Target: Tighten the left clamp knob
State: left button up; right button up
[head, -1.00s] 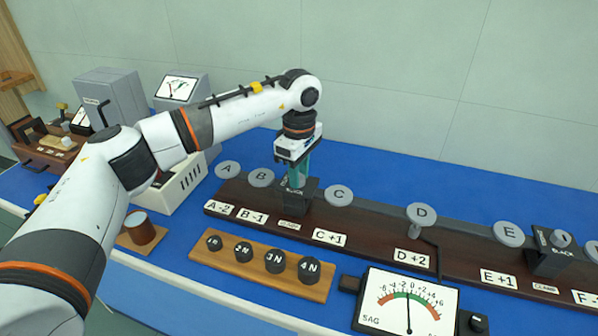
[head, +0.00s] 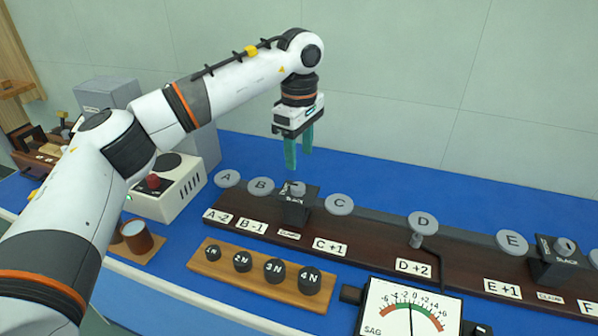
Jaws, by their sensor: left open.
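The left clamp (head: 296,211) is a black block on the dark wooden beam (head: 345,232), between discs B and C. Its small grey knob (head: 297,188) sits on top and is uncovered. My left gripper (head: 298,153) hangs above and slightly behind the knob, its green fingers pointing down, apart and empty. It does not touch the clamp. A second black clamp (head: 556,267) with a grey knob (head: 564,246) stands at the right end of the view. My right gripper is not in view.
Grey discs such as C (head: 339,204) and D (head: 423,222) line the beam. In front are a wooden rack (head: 219,272) with several black weights and a SAG dial (head: 409,310). A white device (head: 178,187) and a brown cup (head: 137,236) stand left. Blue bench behind the beam is clear.

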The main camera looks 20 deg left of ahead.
pick_arm(q)
notch_tip(320, 180, up, 4)
dwell(0.5)
